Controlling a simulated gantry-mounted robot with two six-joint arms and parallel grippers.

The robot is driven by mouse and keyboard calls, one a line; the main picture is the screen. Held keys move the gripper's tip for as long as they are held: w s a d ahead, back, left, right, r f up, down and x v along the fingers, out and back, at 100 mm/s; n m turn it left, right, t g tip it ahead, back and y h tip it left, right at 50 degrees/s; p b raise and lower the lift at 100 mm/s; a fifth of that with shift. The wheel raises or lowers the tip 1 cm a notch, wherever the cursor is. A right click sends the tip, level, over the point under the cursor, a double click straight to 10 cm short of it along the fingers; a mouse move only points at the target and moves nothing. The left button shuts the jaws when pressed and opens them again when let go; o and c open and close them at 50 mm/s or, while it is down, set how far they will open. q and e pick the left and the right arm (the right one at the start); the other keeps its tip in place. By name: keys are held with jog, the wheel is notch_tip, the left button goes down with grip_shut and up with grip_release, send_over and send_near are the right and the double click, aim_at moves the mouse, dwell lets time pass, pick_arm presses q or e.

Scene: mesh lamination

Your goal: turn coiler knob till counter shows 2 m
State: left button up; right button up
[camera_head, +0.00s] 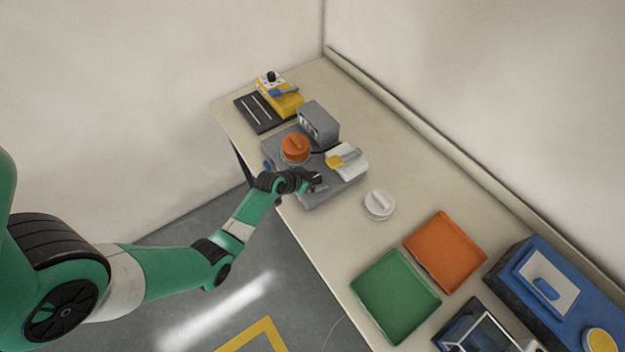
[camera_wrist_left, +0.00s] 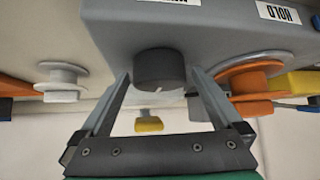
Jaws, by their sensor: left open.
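The coiler (camera_head: 335,190) is a grey machine on the table, with an orange spool (camera_head: 295,147) on top and a grey box (camera_head: 318,124) behind. The box's face seems to hold the counter, too small to read. My left gripper (camera_head: 316,182) is at the coiler's near side. In the left wrist view a dark round knob (camera_wrist_left: 160,70) sticks out of the grey housing. The left gripper's open fingers (camera_wrist_left: 160,85) stand on either side of it, with gaps showing. The knob is not clear in the head view. My right gripper is not in view.
A white spool (camera_head: 379,205), orange tray (camera_head: 446,251), green tray (camera_head: 395,297) and blue machine (camera_head: 550,290) stand to the right. A yellow device (camera_head: 285,100) is at the far end.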

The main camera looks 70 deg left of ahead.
pick_arm(q)
jog(key=c, duration=1.3)
jog(key=shift+h, duration=0.3)
